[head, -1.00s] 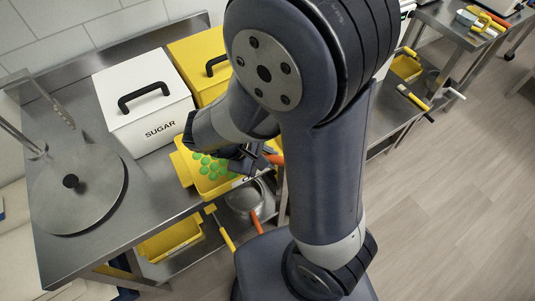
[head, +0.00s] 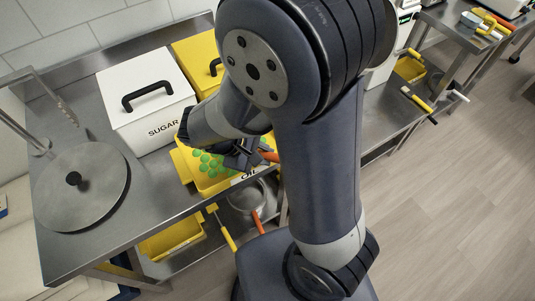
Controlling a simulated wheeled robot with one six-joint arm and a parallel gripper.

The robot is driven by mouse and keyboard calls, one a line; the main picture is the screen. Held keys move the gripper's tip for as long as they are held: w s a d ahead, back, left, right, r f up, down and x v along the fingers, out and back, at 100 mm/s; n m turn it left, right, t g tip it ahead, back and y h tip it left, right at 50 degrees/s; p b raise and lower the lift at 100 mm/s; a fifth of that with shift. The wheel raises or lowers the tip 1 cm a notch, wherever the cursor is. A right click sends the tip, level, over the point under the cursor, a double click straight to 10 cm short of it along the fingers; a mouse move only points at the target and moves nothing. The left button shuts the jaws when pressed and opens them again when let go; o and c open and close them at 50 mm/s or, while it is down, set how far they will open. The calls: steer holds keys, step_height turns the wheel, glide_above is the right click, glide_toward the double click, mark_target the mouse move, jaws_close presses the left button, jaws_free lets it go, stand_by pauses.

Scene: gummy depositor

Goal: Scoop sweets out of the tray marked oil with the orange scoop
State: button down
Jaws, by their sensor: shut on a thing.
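The yellow tray marked oil (head: 180,163) stands at the front edge of the steel table, with several green sweets (head: 208,162) in it. Its label shows on the front wall, partly covered. My gripper (head: 246,160) is over the right part of the tray, partly hidden behind my own arm. It is shut on the orange scoop (head: 269,157), of which only a bit of orange handle shows beside the jaws. The scoop's bowl is hidden, so I cannot tell whether it holds sweets.
A white SUGAR box (head: 146,103) and a yellow lidded box (head: 197,62) stand behind the tray. A round metal lid (head: 83,188) is at left. Below are a yellow bin (head: 172,238), a metal pot (head: 243,198) and hanging yellow-handled and orange-handled tools.

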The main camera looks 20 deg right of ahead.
mark_target(262, 154)
steer(key=shift+w+a, duration=0.85)
steer(key=shift+s+d+r+m+t+y+p, duration=0.15)
steer(key=shift+s+d+r+t+y+p, duration=0.15)
steer(key=shift+r+p, duration=1)
steer(key=shift+s+d+r+m+t+y+p, duration=0.1)
steer(key=shift+s+d+r+t+y+p, duration=0.35)
steer(key=shift+r, duration=1.5)
steer(key=shift+r+m+t+y+p, duration=0.15)
steer(key=shift+r+y+p, duration=0.1)
steer(key=shift+r+p, duration=1.1)
steer(key=shift+r+b, duration=0.25)
steer(key=shift+b, duration=0.05)
